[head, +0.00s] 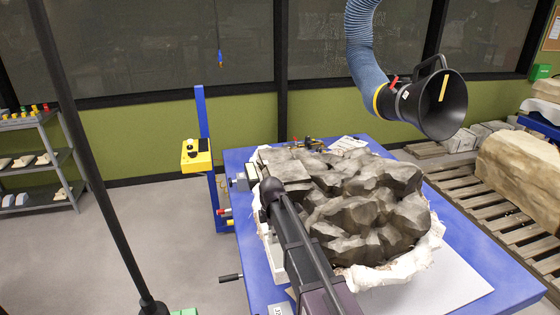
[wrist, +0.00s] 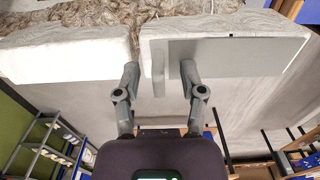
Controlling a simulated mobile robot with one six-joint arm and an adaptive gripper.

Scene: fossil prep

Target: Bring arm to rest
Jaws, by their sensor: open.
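In the head view my dark arm (head: 302,250) reaches up from the bottom edge, in front of a large dark rock (head: 375,200) in a white jacket (head: 400,272). I cannot make out the gripper in the head view.
The rock lies on a blue table (head: 505,277). A black extraction hood (head: 440,105) on a blue hose hangs above its back right. A yellow control box (head: 196,155) stands left of the table. Shelves (head: 50,180) are far left, pallets (head: 490,210) right. Left floor is mostly clear.

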